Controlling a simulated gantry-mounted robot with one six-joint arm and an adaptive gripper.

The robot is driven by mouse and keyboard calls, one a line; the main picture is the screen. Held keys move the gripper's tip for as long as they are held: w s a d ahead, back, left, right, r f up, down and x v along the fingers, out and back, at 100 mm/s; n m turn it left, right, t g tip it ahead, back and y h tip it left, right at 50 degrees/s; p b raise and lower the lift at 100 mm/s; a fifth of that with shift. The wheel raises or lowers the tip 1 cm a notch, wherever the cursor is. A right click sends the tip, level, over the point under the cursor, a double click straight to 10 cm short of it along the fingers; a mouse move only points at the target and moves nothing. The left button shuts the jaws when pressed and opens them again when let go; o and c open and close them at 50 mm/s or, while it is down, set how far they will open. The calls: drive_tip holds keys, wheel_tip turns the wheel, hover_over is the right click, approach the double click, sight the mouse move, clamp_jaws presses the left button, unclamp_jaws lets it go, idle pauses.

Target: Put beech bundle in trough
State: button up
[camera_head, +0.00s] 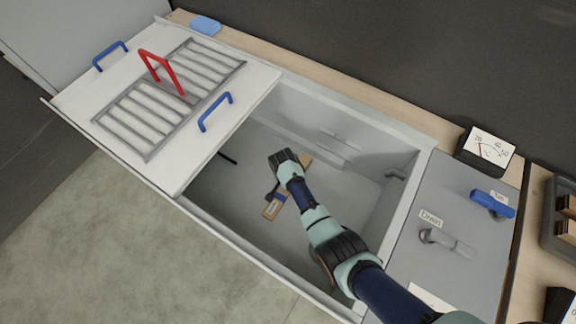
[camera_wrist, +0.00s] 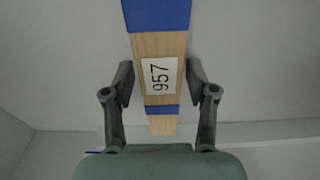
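The beech bundle (camera_head: 273,209) is pale wood with blue bands, inside the grey trough (camera_head: 349,125). In the wrist view, the bundle (camera_wrist: 178,52) runs down the middle with a white label "957", a wide blue band above and a narrow one below. My gripper (camera_head: 277,187) reaches down into the trough at the bundle. In the wrist view, my gripper (camera_wrist: 160,80) has one finger on each side of the bundle, with the tips close to its edges. Contact is not clear. The bundle's upper end in the wrist view is cut off.
A white lid (camera_head: 186,166) with slatted grilles, blue handles and a red handle (camera_head: 160,72) covers the trough's left part. A grey panel (camera_head: 410,284) with levers lies right of the opening.

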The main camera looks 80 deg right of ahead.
drive_tip(key=shift+o, duration=0.6)
wheel_tip(320, 180, up, 12)
drive_tip(key=a+p, duration=0.1)
drive_tip(key=p, duration=0.5)
drive_tip(key=shift+w+a+r, duration=0.15)
drive_tip(key=shift+w, duration=0.1)
